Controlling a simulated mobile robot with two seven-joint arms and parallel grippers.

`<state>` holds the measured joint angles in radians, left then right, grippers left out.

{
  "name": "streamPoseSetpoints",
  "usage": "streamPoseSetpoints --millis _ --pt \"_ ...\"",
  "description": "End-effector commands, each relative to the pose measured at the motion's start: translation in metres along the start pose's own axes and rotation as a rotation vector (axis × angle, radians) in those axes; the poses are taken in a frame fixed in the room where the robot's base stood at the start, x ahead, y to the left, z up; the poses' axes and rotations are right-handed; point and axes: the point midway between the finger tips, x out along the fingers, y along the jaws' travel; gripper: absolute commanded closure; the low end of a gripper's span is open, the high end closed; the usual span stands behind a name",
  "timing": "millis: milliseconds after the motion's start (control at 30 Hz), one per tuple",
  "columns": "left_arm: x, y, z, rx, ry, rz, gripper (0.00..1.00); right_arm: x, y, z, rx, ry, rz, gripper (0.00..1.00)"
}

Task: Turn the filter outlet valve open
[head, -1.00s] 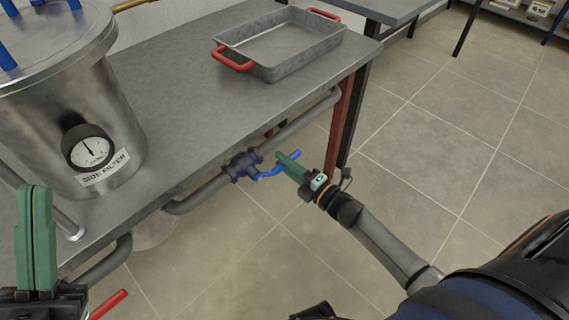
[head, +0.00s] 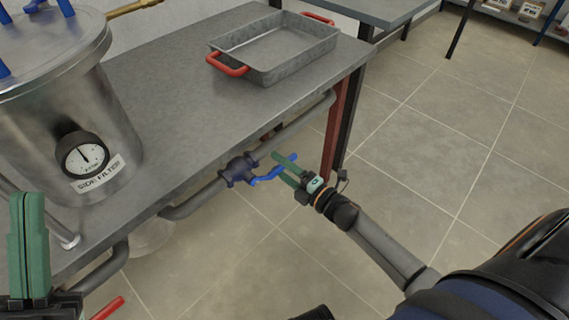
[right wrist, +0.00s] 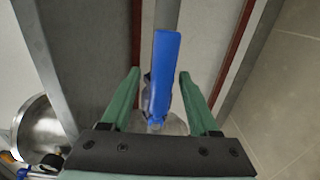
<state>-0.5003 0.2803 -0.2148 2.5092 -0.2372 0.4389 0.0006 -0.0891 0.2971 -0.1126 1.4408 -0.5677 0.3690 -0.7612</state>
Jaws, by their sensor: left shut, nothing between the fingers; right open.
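The valve with a dark blue body (head: 238,170) sits on the grey pipe along the bench's front edge. Its blue lever handle (head: 272,174) points right, out from the pipe. My right gripper (head: 285,168) is open at the lever. In the right wrist view the blue lever (right wrist: 163,75) stands between the two spread green fingers of my right gripper (right wrist: 159,88), with a gap on both sides. My left gripper (head: 28,205) is shut and empty at the lower left, beside the filter vessel, away from the valve.
The steel vessel (head: 118,125) labelled SIDE FILTER carries a round gauge (head: 82,156). A metal tray (head: 285,62) with red handles rests on the bench (head: 165,85). A red lever (head: 107,308) shows at the lower left. The floor (head: 420,150) at right is clear.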

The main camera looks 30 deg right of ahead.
Motion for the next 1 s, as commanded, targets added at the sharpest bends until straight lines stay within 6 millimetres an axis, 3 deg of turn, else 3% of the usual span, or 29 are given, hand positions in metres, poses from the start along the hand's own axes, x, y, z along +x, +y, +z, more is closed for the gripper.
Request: streamPoseSetpoints --millis 167,500,600,700,1000 --pt "0.004 -0.002 -0.003 0.004 0.003 0.001 1.0 -0.014 0.0 0.0 0.002 0.0 -0.002 0.39" --pt "0.013 -0.007 -0.013 0.022 0.007 0.001 1.0 -0.083 0.001 0.0 0.001 -0.001 -0.004 0.39" --pt "0.005 -0.006 0.016 -0.006 -0.106 -0.013 1.0 -0.1 0.001 0.0 0.001 -0.001 -0.002 0.39" --pt "0.003 -0.005 0.027 -0.02 -0.151 -0.016 1.0 -0.114 0.001 0.0 0.0 -0.002 -0.001 0.39" --pt "0.0 -0.004 0.037 -0.031 -0.192 -0.017 1.0 -0.125 0.001 0.0 -0.001 -0.001 0.002 0.39"
